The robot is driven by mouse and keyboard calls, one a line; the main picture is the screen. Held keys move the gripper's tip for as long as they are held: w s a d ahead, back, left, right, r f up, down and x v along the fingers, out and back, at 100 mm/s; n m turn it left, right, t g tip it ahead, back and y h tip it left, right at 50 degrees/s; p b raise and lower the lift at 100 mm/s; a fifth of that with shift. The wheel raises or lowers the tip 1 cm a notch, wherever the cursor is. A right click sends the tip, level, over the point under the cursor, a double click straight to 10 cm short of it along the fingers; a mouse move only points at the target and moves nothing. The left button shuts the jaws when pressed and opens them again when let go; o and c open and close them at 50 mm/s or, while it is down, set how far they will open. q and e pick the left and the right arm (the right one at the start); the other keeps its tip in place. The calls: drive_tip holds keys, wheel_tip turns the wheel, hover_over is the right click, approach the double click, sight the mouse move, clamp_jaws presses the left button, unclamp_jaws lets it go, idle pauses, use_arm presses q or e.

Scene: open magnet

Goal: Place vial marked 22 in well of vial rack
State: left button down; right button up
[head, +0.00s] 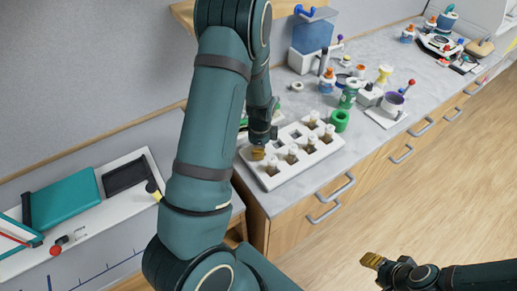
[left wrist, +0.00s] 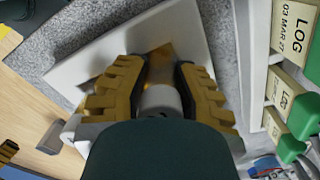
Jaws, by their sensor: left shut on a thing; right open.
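The white vial rack (head: 268,178) lies on the grey counter near its front left corner. Several pale-capped vials stand in its wells, and some wells are empty. My left gripper (head: 259,153) is low over the rack's left end, partly hidden by my arm. In the left wrist view its yellow fingers (left wrist: 160,90) are shut on a white-capped vial (left wrist: 160,100), with the rack's white surface (left wrist: 110,58) behind it. No number is readable on this vial, and I cannot tell whether it is inside a well. My right gripper (head: 372,260) is open and empty, away from the counter.
A green ring-shaped holder (head: 340,121) stands just right of the rack. A green jar (head: 349,93) and a mug (head: 392,103) stand farther along the counter. At the left, a pale panel carries a teal box (head: 65,199). Cream labels (left wrist: 292,25) show in the wrist view.

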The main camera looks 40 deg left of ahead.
use_arm(q)
drive_tip(key=c, duration=0.9)
unclamp_jaws()
drive_tip(key=shift+f, duration=0.15)
drive_tip(key=shift+o, duration=0.2)
drive_tip(key=shift+r, duration=0.2)
wheel_tip(320, 180, up, 12)
drive_tip(key=shift+w+d+p, duration=0.15)
drive_tip(key=shift+p, duration=0.25)
